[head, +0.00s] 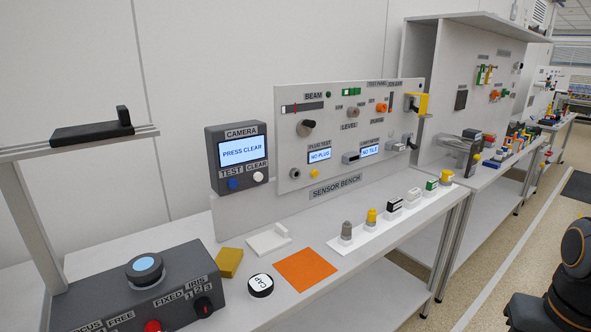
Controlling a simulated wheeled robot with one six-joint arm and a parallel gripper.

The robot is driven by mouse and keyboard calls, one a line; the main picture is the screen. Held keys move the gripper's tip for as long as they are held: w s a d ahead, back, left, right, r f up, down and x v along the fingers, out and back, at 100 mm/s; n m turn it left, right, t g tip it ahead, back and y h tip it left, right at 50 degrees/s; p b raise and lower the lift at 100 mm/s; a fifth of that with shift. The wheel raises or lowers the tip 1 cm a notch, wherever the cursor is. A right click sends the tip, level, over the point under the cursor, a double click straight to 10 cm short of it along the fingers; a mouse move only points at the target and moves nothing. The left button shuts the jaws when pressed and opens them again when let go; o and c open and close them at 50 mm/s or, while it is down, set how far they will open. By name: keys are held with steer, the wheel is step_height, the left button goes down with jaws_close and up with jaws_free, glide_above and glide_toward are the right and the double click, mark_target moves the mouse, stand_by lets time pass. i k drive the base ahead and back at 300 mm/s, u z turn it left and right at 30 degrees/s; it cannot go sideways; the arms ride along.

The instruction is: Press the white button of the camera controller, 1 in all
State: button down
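The camera controller (238,157) is a dark grey box mounted at the back of the sensor bench, left of the light test panel. Its screen (240,150) reads "PRESS CLEAR". Below the screen are a blue button (233,183) under the label TEST and a white button (258,177) under the label CLEAR. Nothing covers the white button. My gripper is not in this view; only a dark and orange part of what may be my arm shows at the lower right edge.
In front lie an orange square (306,269), a black-and-white CAP disc (261,285), a yellow block (229,262) and a white bracket (268,240). A dark box with knobs (146,292) stands at the lower left. A shelf (80,146) overhangs the left. Several small parts stand on a white strip at right.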

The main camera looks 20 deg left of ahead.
mark_target(257, 176)
steer(key=z, duration=0.05)
steer(key=i, duration=0.6)
steer(key=u, duration=0.65)
steer(key=i, duration=0.5)
steer(key=u, duration=0.4)
